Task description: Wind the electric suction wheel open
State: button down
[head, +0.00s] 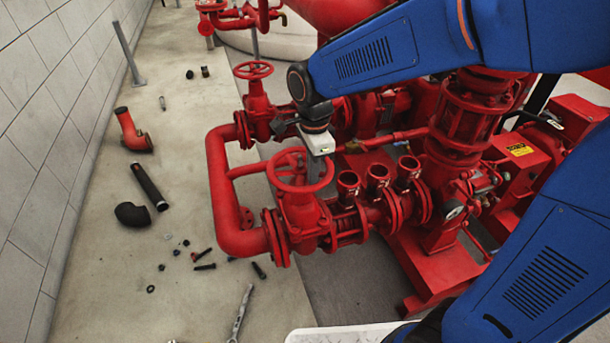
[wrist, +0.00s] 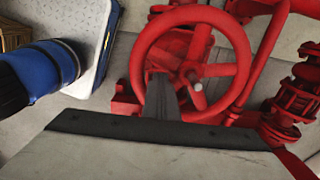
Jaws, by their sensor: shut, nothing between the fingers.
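A red handwheel (head: 272,172) tops the near valve, and my gripper is at it. No label shows whether this is the electric suction wheel. It lies roughly level, and its round rim, spokes and pale centre nut show large in the wrist view (wrist: 238,62). My gripper (head: 318,172) points down at the wheel's right side. In the wrist view its shut, empty fingers (wrist: 162,90) cross the near rim and end inside it, between spokes. I cannot tell whether the tips reach below the rim or touch a spoke. The gripper body hides part of the rim.
A second red handwheel (head: 253,70) stands on the valve behind. Red pipe (head: 217,180) loops left of both. Short red open-topped fittings (head: 378,174) stand close right. Loose parts, including a black tube (head: 149,186) and wrench (head: 241,312), lie on the floor left.

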aim_at(288, 156)
jog(key=shift+w+d, duration=0.7)
jog(key=shift+w, duration=0.35)
jog(key=w, duration=0.2)
jog(key=w+a, duration=0.1)
jog(key=w, duration=0.1)
jog(key=shift+w+a, duration=0.1)
jog(key=shift+w, duration=0.3)
jog(key=shift+w+a, duration=0.45)
jog(key=shift+a, duration=0.15)
jog(key=shift+w+a, duration=0.15)
jog(key=shift+a, duration=1.3)
jog(key=shift+s+a, duration=0.25)
jog(key=shift+a, duration=0.3)
jog(key=shift+s+a, duration=0.25)
jog(key=shift+a, duration=0.25)
jog(key=shift+s+a, duration=0.45)
jog(key=shift+w+d, duration=0.35)
jog(key=shift+w, duration=0.05)
